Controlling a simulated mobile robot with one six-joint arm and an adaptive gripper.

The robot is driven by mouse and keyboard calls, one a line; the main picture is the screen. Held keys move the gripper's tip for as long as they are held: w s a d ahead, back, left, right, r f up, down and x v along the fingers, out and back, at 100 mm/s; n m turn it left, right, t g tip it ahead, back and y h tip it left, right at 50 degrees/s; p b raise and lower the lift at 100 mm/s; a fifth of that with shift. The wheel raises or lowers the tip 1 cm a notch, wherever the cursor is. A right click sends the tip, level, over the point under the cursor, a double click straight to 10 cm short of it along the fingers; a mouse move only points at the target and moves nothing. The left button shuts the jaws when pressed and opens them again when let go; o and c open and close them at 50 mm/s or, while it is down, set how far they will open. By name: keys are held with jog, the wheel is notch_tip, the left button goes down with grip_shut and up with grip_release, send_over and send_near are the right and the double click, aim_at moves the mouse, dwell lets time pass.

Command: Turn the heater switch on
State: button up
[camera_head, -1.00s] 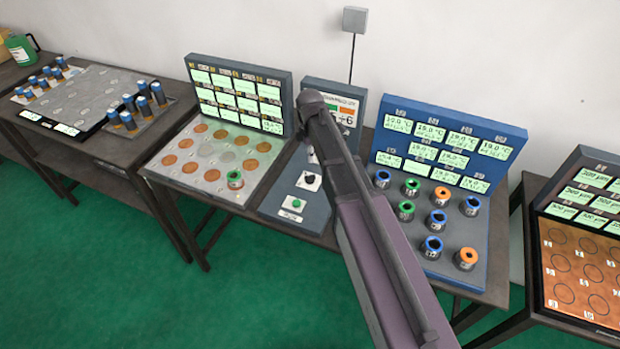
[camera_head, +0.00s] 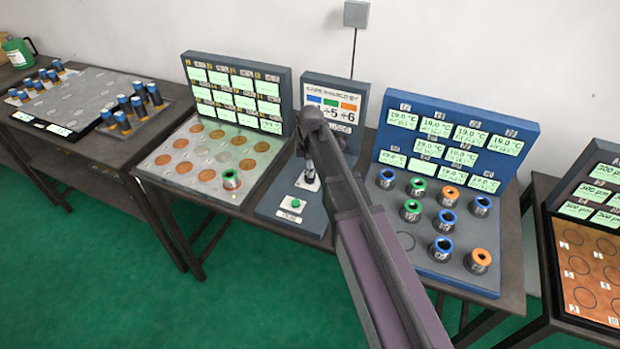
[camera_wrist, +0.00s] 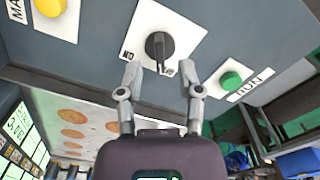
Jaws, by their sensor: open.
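The switch, a black rotary knob (camera_wrist: 159,47) on a white plate, shows in the wrist view, its pointer toward the picture's bottom. Small labels sit by the plate's lower edge, too small to read surely. My gripper (camera_wrist: 160,72) is open and empty. Its two fingertips are spread on either side of the knob's pointer, just below it in the picture. I cannot tell whether they touch the plate. In the head view my gripper (camera_head: 309,177) hangs over the grey control panel (camera_head: 275,207) and largely hides the knob.
A green button (camera_wrist: 231,81) labelled RUN sits right of the knob in the wrist view, a yellow button (camera_wrist: 50,5) at upper left. In the head view, a plate of copper discs (camera_head: 185,185) lies left, and a blue-backed rack of coloured cylinders (camera_head: 425,245) right.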

jog(key=shift+f+b, duration=0.8)
jog(key=shift+f, duration=0.35)
grip_shut()
